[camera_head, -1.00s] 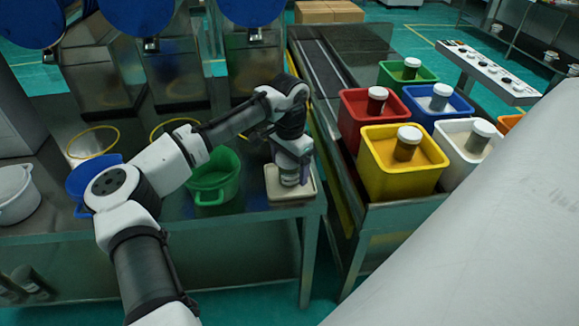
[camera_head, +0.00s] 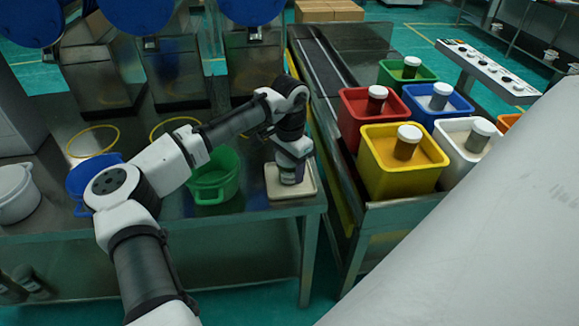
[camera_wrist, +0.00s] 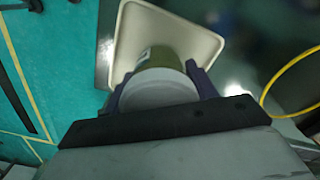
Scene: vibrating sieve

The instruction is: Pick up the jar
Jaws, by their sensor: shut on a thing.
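The jar (camera_wrist: 158,57) shows in the wrist view, with a pale round lid and an olive-green body. My gripper (camera_wrist: 160,85) is shut on it, one dark finger on each side of the lid. In the head view my gripper (camera_head: 290,170) is over the cream tray (camera_head: 306,190) at the right end of the metal table, and it mostly hides the jar there. The tray also shows in the wrist view (camera_wrist: 200,42) behind the jar. I cannot tell whether the jar touches the tray.
A green pot (camera_head: 213,178) stands left of the tray, with a blue pot (camera_head: 92,180) and a white pot (camera_head: 17,193) farther left. Right of the tray, a conveyor bench carries several coloured bins with jars, including a yellow bin (camera_head: 385,180) and a red bin (camera_head: 352,130).

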